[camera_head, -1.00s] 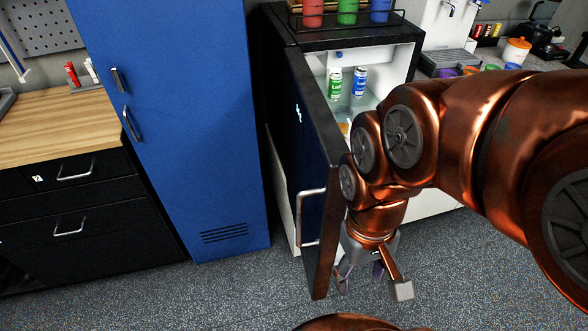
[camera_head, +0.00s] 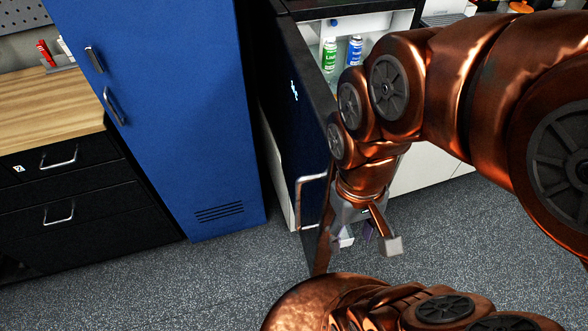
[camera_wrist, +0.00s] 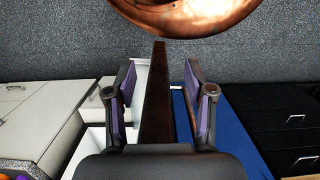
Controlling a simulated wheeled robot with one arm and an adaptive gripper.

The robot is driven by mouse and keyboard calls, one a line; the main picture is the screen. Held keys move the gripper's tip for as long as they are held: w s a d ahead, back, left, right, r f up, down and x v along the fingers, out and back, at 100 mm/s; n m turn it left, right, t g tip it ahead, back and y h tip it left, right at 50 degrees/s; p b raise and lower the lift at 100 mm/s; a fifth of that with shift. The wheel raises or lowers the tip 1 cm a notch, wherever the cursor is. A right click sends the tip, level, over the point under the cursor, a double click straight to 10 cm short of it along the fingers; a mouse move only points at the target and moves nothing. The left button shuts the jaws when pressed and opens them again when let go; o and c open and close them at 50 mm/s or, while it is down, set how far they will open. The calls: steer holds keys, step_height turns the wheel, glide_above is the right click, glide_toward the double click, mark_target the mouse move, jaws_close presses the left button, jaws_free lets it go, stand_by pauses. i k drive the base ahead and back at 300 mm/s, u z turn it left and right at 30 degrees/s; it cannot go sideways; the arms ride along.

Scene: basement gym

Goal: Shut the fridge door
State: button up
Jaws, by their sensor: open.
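The black fridge door (camera_head: 292,110) stands wide open in the head view, swung out toward me, with a metal bar handle (camera_head: 298,205) on its outer face. In the wrist view the door's edge (camera_wrist: 157,100) runs between the spread fingers of the gripper (camera_wrist: 160,85). Whether a finger touches the door is unclear. My arm hides part of the door.
A tall blue locker (camera_head: 165,110) stands left of the fridge. Black drawers (camera_head: 70,195) with a wooden top are further left. White cabinets (camera_head: 430,165) stand to the right behind my arm. The grey floor (camera_head: 200,290) in front is clear.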

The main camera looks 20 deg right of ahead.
mark_target(306, 100)
steer(key=k, duration=0.5)
steer(key=u, duration=2.2)
steer(key=i, duration=0.6)
steer(key=z, duration=0.6)
